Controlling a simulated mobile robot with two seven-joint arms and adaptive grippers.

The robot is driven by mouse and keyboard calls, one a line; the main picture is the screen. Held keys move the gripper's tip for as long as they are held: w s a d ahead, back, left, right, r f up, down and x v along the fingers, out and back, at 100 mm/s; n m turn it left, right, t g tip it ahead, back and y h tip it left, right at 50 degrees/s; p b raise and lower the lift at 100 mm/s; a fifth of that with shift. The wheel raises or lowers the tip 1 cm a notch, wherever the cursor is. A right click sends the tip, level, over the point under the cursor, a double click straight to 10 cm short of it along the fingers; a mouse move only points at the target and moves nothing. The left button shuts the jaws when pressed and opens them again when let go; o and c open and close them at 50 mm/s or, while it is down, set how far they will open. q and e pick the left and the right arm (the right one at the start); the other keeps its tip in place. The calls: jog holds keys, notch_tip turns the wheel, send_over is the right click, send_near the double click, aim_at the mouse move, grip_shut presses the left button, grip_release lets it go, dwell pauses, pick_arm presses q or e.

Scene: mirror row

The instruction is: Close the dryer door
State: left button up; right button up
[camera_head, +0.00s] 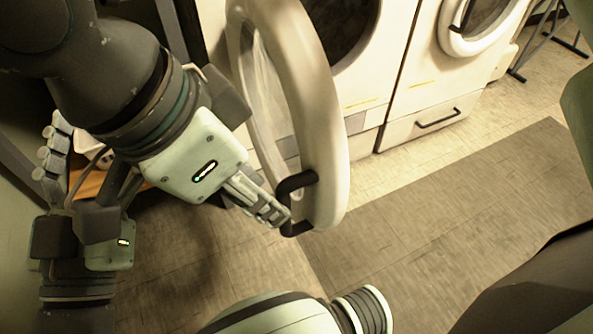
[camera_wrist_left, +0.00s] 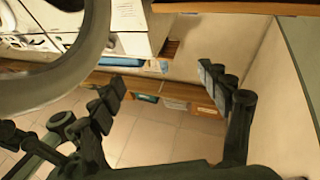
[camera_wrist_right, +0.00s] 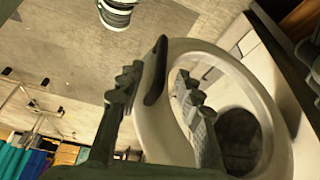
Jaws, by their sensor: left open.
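The dryer door (camera_head: 325,110), a thick pale ring with a clear middle, stands open in the head view. Its black handle (camera_head: 296,190) is on the lower rim. My right gripper (camera_head: 262,207) is at this rim, with a finger end close to the handle. The right wrist view shows the door (camera_wrist_right: 270,105) and handle (camera_wrist_right: 155,72) between the spread fingers; whether they touch is unclear. My left gripper (camera_head: 85,165) is low at the left, open and empty, apart from the door. Its fingers (camera_wrist_left: 165,85) are well apart in the left wrist view.
The front of a white machine (camera_head: 385,60) with a dark round opening is behind the door. Another machine with a round door (camera_head: 480,25) stands to its right. A wooden shelf (camera_wrist_left: 145,87) is ahead of my left gripper. The grey floor mat (camera_head: 470,210) is clear.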

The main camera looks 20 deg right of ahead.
aim_at(316, 196)
jog(key=b+x, duration=0.1)
jog(key=x, duration=0.7)
jog(key=shift+w+d+r, duration=0.1)
jog(key=shift+w, duration=0.05)
pick_arm(q)
jog(key=shift+s+a+r+t, duration=0.15)
jog(key=shift+a+r+t, duration=0.05)
jog(key=shift+r+t, duration=0.85)
pick_arm(e)
grip_shut()
